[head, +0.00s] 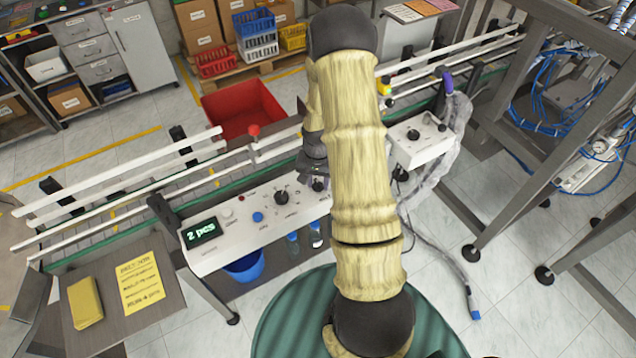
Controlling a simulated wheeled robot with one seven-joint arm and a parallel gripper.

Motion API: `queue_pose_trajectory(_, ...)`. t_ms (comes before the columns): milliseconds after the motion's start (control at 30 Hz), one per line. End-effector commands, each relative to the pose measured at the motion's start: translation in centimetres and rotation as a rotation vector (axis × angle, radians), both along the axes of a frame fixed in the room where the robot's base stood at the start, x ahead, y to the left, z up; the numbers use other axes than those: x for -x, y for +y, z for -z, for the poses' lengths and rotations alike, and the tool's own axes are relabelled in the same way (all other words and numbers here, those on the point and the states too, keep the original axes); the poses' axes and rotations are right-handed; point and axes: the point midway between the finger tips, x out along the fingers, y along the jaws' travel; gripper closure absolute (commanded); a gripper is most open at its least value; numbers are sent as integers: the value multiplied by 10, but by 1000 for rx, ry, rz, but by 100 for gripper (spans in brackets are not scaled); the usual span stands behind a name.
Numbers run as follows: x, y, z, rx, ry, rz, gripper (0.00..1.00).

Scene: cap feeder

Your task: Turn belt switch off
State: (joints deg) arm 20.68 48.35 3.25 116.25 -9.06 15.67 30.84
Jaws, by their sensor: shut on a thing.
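The white control panel (258,224) stands in the middle in front of the conveyor. It has a green display (201,232) reading "2 pcs", a blue button, a red button and a dark rotary knob (281,197). Another dark knob (318,185) shows at the panel's right, close to my arm; the small labels are too blurred to read. My gripper (314,166) is over the right part of the panel at this right knob, partly hidden by my arm. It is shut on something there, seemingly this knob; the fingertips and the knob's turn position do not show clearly.
The conveyor with white rails (120,185) runs behind the panel, with a red bin (243,108) beyond it. A second white box with a knob (418,142) and a grey hose stand at right. A side table with a yellow sheet (139,283) is at lower left.

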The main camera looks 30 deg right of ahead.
Motion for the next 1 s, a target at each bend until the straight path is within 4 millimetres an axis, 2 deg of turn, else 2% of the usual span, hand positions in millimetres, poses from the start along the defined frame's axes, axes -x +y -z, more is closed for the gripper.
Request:
queue_pose_trajectory(500,-1,0,0,0,-2,-454,91)
queue_pose_trajectory(700,-1,0,-1,1,-3,-557,91)
queue_pose_trajectory(1000,-1,0,-1,1,-4,-610,91)
